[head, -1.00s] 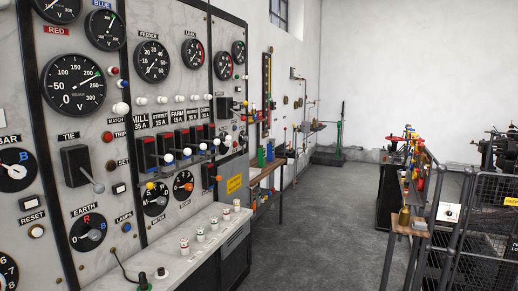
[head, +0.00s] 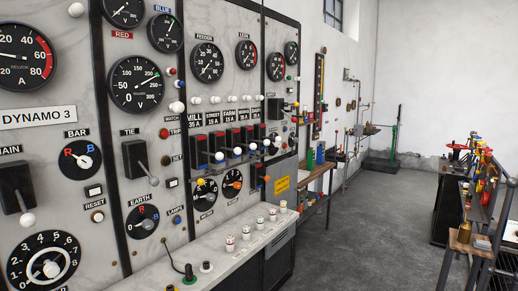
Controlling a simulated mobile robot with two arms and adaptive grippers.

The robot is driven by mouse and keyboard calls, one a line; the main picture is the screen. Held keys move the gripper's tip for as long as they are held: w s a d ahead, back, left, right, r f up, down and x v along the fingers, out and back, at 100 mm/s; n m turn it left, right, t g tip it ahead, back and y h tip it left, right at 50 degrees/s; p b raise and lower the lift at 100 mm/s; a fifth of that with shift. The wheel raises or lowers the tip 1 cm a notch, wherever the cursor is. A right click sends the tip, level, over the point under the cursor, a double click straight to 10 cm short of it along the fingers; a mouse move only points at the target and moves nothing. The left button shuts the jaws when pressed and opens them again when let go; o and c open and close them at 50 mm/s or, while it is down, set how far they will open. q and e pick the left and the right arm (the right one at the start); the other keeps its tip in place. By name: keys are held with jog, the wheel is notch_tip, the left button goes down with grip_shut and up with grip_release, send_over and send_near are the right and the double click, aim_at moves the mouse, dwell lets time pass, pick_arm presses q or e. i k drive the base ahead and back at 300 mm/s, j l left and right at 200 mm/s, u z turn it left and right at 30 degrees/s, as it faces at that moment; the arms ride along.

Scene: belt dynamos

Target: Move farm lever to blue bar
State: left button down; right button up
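The farm lever (head: 253,146) is the third in a row of small switches on the marble panel, under the label FARM (head: 231,114). It has a pale round knob that sticks out toward the right. Red pads show above the black switch bodies; its exact position is too small to tell. A BAR selector (head: 85,161) marked R and B is at the left. A meter labelled BLUE (head: 165,33) is at the top, beside one labelled RED. Neither of my grippers is in view.
A pale ledge (head: 214,257) with several small knobs juts out below the switches. A TIE lever (head: 135,160) stands out left of them. A wooden bench (head: 318,172) lies beyond the panel. The concrete floor (head: 370,230) is clear between the panel and a machine stand at right.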

aim_at(254, 147)
jog(key=i+l, duration=0.8)
